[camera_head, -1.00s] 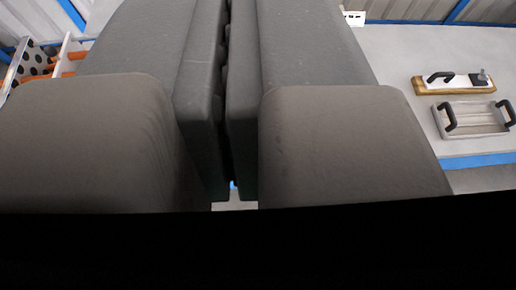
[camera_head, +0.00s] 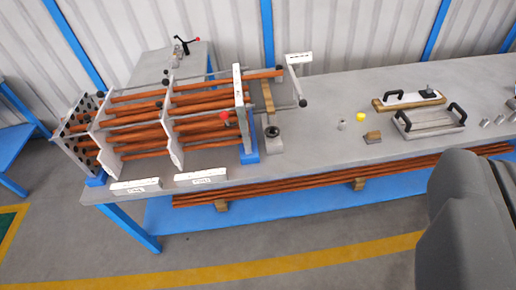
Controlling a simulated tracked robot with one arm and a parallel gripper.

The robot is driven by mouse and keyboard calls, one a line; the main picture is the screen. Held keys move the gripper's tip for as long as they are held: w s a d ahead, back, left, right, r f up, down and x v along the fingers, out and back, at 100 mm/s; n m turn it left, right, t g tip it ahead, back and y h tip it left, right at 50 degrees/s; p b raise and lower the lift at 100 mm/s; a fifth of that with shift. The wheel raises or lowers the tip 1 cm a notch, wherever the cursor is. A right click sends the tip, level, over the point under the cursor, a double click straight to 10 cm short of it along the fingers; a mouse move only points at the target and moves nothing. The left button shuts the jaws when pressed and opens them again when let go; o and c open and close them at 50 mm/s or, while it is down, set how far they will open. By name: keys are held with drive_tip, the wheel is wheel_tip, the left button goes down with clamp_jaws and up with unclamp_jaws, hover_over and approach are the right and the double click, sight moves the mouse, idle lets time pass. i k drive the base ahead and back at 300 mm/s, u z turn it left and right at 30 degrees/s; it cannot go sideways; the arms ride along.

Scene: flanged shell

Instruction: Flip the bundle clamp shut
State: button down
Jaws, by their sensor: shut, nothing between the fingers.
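A bundle of orange-brown tubes (camera_head: 150,125) lies in upright grey plates on the near left of the long workbench. A small lever with a red knob (camera_head: 225,117) stands at the bundle's right end, by the end plate (camera_head: 240,110). It looks like part of the bundle clamp, but its position is too small to tell. My gripper (camera_head: 483,185) is shut and empty at the lower right, cut off by the picture edge. It is well to the right of the bundle.
The long grey workbench (camera_head: 330,110) holds a grey handled plate (camera_head: 430,123), a white handled float on wood (camera_head: 408,100), a yellow cap (camera_head: 360,117) and a small wooden block (camera_head: 373,137). Long tubes (camera_head: 300,180) lie on the blue lower shelf. The floor in front is clear.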

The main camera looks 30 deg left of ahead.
sight(224, 115)
drive_tip(key=u, duration=0.15)
drive_tip(key=i, duration=0.9)
drive_tip(key=u, duration=0.4)
